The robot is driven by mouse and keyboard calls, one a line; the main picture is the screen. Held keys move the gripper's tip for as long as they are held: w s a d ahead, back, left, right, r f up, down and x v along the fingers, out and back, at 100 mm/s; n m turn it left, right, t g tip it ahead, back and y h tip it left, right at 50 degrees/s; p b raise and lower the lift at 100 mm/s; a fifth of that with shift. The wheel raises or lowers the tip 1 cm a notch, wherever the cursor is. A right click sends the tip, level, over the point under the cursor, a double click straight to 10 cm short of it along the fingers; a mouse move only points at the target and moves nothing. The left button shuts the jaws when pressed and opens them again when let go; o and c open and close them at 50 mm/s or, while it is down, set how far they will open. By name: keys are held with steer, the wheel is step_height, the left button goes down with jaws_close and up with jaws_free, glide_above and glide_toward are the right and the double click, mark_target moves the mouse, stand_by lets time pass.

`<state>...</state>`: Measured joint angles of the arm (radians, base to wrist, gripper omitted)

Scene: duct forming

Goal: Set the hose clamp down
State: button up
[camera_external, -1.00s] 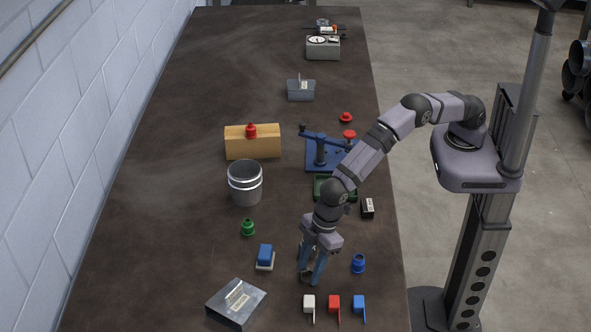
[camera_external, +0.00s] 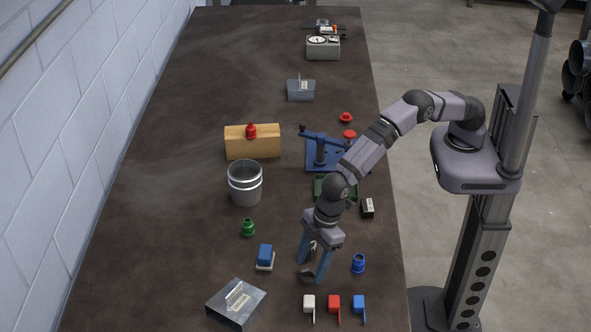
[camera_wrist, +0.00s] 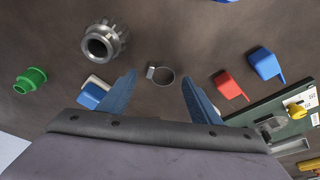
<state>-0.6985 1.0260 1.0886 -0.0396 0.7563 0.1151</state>
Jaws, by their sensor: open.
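The hose clamp (camera_wrist: 163,76), a thin metal ring with a small screw housing, lies on the dark table between my spread fingertips in the wrist view. In the external view the clamp (camera_external: 307,277) is a small dark shape at the fingers' lower ends. My gripper (camera_wrist: 160,74) has its blue fingers wide apart, with a gap on both sides of the ring. It also shows in the external view (camera_external: 310,272), pointing down near the table's front. Whether a fingertip touches the table is unclear.
White (camera_external: 309,301), red (camera_external: 334,302) and blue (camera_external: 359,302) clips stand in front. A blue fitting (camera_external: 358,264) is to the right, a blue-and-white piece (camera_external: 265,256) and metal box (camera_external: 236,303) to the left. The table left of the metal duct (camera_external: 245,184) is clear.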

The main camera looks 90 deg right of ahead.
steer(key=b+v, duration=0.2)
steer(key=v, duration=0.8)
steer(key=shift+r, duration=0.25)
steer(key=shift+s, duration=0.1)
steer(key=s+d+m+g+h, duration=0.1)
steer(key=s+d+m, duration=0.25)
steer(key=d, duration=1.85)
steer(key=s+d+f+m, duration=0.1)
steer(key=s+d+f, duration=0.1)
steer(key=s+d, duration=0.5)
steer(key=s+d+f+m+g, duration=0.1)
steer(key=s+d+f+m, duration=0.1)
steer(key=s+d, duration=0.6)
steer(key=s, duration=0.5)
steer(key=shift+d+g+h, duration=0.3)
steer(key=shift+h, duration=0.1)
